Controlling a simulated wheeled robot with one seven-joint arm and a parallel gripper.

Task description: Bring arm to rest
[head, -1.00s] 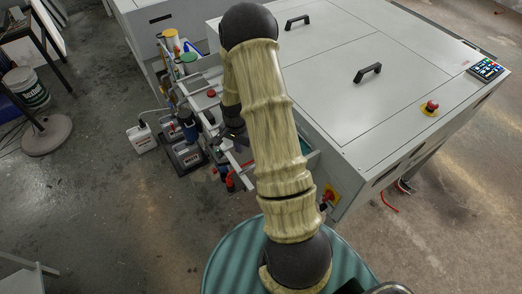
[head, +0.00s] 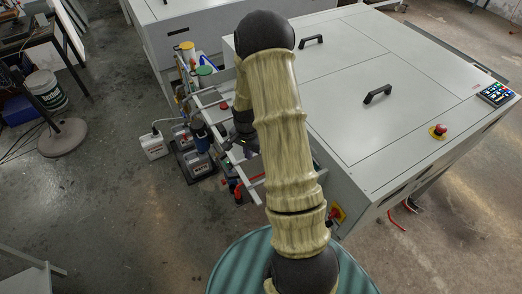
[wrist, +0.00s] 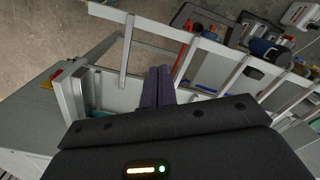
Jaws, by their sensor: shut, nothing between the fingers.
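My arm (head: 280,125) rises through the middle of the head view and bends over at the dark elbow. In that view my gripper is mostly hidden behind the arm. In the wrist view my gripper (wrist: 158,88) shows two dark fingers close together, shut with nothing between them. They point toward the grey metal frame at the end of the plate processor. The plate processor (head: 365,140), a large light grey cabinet with two black handles, stands to the right of my arm.
Bottles and canisters stand left of my arm, among them a white canister (head: 153,146). The metal frame rail (wrist: 150,22) lies close to my fingers. A round stand base (head: 62,137) and a white bucket (head: 46,90) are far left. The floor (head: 120,215) at lower left is clear.

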